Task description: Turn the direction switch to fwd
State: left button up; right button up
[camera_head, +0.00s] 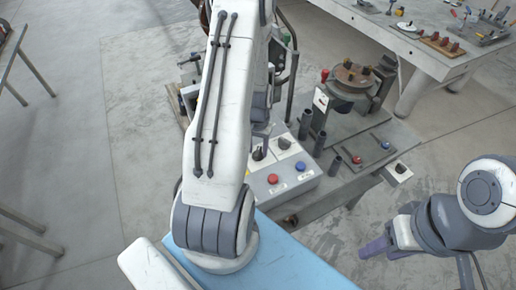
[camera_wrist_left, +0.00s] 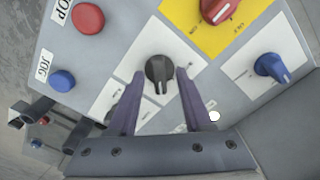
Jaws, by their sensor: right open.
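The control box (camera_head: 300,182) stands on the bench below my left arm. In the left wrist view, a black rotary switch (camera_wrist_left: 160,76) sits on a white plate. It is probably the direction switch; its small lettering is too small to read. My left gripper (camera_wrist_left: 159,84) is open, its two purple fingers on either side of the black switch with a visible gap to each. In the head view the black switch (camera_head: 258,154) shows just right of my left arm, which hides most of that gripper. My right gripper (camera_head: 376,248) is open and empty, low at the right, away from the box.
In the left wrist view, a red knob (camera_wrist_left: 216,10) on a yellow plate and a blue knob (camera_wrist_left: 270,66) flank the black switch. A red button (camera_wrist_left: 88,18) and blue button (camera_wrist_left: 63,80) are at left. A round turntable (camera_head: 351,78) stands beyond the box.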

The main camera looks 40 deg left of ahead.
aim_at(258, 151)
pick_arm(q)
notch_tip(258, 151, up, 10)
jog(key=b, duration=0.1)
jog(key=shift+r, duration=0.2)
dwell(0.4)
dwell(0.4)
jog(key=d+r+m, duration=0.2)
jog(key=d+r, duration=0.1)
jog(key=d, duration=0.6)
jog(key=d+r+m, duration=0.3)
jog(key=d, duration=0.5)
jog(key=s+d+r+m, duration=0.2)
jog(key=s+d+m, duration=0.1)
jog(key=s+d, duration=0.4)
jog(key=s+d+r+m+h, duration=0.1)
jog(key=s+d+r+m, duration=0.1)
jog(key=s+d, duration=0.5)
jog(key=shift+s+r+m+b, duration=0.15)
jog(key=shift+s+m+b, duration=0.2)
jog(key=shift+s+m, duration=0.7)
